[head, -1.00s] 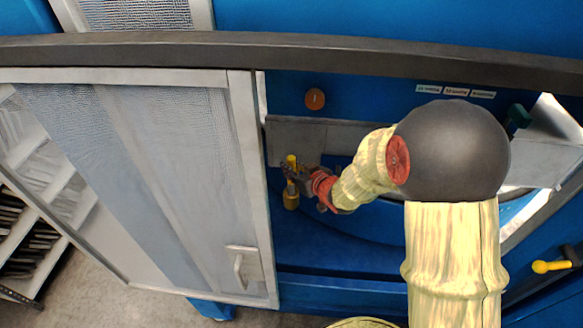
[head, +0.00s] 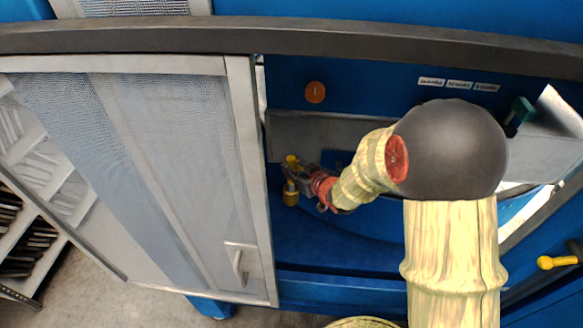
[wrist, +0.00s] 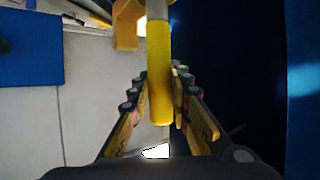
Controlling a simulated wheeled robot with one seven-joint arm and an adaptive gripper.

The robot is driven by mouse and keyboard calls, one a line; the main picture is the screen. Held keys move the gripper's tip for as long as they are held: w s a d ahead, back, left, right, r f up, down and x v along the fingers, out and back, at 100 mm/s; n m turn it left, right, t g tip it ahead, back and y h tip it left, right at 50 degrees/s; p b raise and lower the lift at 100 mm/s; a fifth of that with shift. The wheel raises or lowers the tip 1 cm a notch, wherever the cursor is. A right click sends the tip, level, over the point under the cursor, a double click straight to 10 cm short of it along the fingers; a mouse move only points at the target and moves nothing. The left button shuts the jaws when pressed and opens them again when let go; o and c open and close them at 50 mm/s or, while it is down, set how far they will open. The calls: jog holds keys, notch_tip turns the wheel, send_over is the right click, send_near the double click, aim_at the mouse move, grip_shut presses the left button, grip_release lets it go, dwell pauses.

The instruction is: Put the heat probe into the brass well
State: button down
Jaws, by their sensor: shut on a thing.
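The heat probe is in my gripper (head: 299,176). Its yellow handle (wrist: 159,75) stands between the two jointed fingers in the wrist view, with a grey shaft at the picture's top edge. In the head view the top of the yellow handle (head: 291,160) shows just above the fingers. A brass-yellow piece, seemingly the brass well (head: 291,195), is right below the gripper. A brass-coloured block (wrist: 126,30) shows beside the shaft in the wrist view. The probe's tip is hidden, so I cannot tell whether it is inside the well.
A meshed sliding door (head: 165,180) with a handle (head: 238,262) stands just left of the gripper. A grey beam (head: 400,50) crosses above. Blue machine walls surround the opening. A yellow-knobbed lever (head: 556,262) is at the right.

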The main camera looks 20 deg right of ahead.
jog(key=shift+f+b, duration=1.25)
jog(key=shift+f, duration=0.25)
jog(key=c, duration=1.6)
grip_release()
jog(key=shift+s, duration=0.1)
jog(key=v, duration=1.2)
